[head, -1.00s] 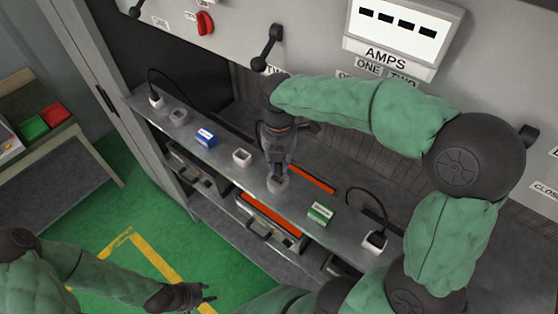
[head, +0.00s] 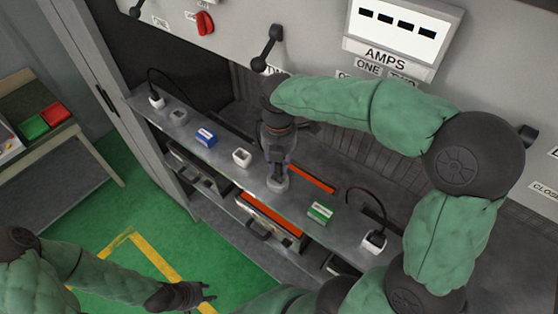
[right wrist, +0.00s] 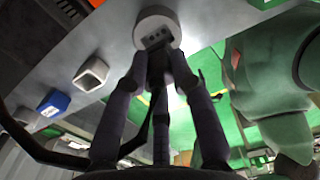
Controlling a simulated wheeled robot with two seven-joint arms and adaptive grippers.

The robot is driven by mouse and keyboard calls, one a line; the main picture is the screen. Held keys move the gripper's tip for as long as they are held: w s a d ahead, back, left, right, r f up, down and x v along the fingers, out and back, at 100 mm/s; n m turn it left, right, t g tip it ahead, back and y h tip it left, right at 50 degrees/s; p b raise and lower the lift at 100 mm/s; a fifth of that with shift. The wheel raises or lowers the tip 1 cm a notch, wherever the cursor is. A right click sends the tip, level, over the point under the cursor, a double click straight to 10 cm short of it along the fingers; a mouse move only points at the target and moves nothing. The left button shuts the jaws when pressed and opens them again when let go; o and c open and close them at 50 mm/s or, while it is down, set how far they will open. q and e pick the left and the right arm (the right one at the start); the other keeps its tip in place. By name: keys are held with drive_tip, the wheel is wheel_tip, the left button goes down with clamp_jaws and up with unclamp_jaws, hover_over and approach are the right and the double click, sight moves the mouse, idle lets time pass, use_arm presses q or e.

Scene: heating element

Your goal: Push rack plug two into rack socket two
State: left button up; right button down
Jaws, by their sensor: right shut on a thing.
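My right gripper (head: 277,178) points down over the long grey shelf and is shut on a dark plug. In the right wrist view its fingers (right wrist: 157,75) close around this plug (right wrist: 157,62), with a dark cable beside them. A round white socket (right wrist: 157,32) with several small holes in its face is right at the fingertips. It also shows under the gripper in the head view (head: 278,185). The fingers partly hide the plug, and I cannot tell whether it is seated. My left gripper (head: 208,293) is empty and open, low over the green floor.
On the shelf (head: 300,200) are a square white socket (head: 242,157), a blue label block (head: 206,138) and a green label block (head: 320,212). A grey panel with levers rises behind.

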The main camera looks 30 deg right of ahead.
sight(279, 171)
drive_tip(key=shift+f+b, duration=1.4)
drive_tip(key=shift+f, duration=0.75)
drive_tip(key=c, duration=1)
unclamp_jaws()
drive_tip(key=shift+o, duration=0.2)
drive_tip(key=shift+r, duration=3.8)
